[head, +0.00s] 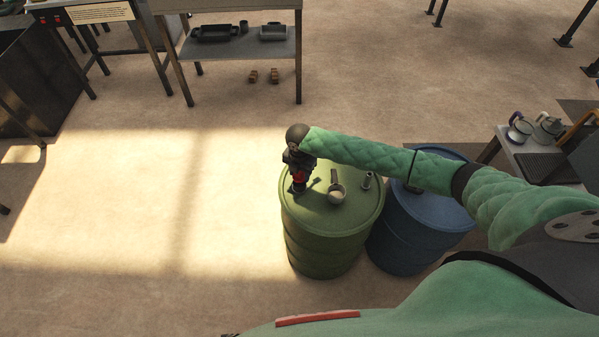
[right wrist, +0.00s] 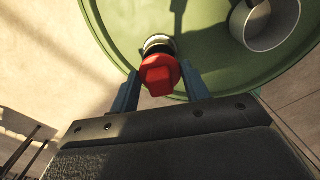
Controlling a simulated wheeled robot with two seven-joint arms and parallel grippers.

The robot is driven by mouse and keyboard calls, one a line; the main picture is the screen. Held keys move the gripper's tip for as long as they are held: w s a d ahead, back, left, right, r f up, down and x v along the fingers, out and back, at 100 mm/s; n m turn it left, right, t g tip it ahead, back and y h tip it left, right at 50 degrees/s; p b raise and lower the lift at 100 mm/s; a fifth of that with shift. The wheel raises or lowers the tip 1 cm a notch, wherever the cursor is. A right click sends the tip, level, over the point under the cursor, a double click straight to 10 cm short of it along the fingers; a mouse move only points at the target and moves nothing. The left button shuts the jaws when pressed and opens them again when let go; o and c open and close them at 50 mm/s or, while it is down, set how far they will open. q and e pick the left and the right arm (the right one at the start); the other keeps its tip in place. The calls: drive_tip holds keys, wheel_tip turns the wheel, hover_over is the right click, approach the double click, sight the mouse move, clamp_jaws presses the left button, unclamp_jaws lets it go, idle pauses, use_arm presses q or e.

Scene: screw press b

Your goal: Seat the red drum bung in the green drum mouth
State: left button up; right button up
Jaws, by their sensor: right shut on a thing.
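The green drum (head: 325,240) stands upright in the middle of the head view. Its mouth (right wrist: 158,42), a pale metal ring near the rim, shows partly behind the bung in the right wrist view. My right gripper (head: 299,183) is over the left part of the drum top. In the right wrist view its two blue fingers (right wrist: 160,85) are shut on the red bung (right wrist: 160,74). The bung also shows as a small red patch in the head view (head: 299,176). The bung overlaps the lower part of the mouth; I cannot tell whether they touch. My left gripper is not in view.
A metal cup with a handle (head: 336,193) and a small metal fitting (head: 368,180) are on the drum top, right of my gripper. A blue drum (head: 415,225) stands close at the right. A table with kettles (head: 520,129) is farther right. Floor at left is clear.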

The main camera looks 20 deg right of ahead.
drive_tip(key=shift+f, duration=0.15)
drive_tip(key=shift+f, duration=0.35)
drive_tip(key=shift+f+b, duration=0.3)
drive_tip(key=shift+f, duration=0.05)
drive_tip(key=shift+f, duration=0.65)
idle(0.3)
idle(0.4)
idle(0.5)
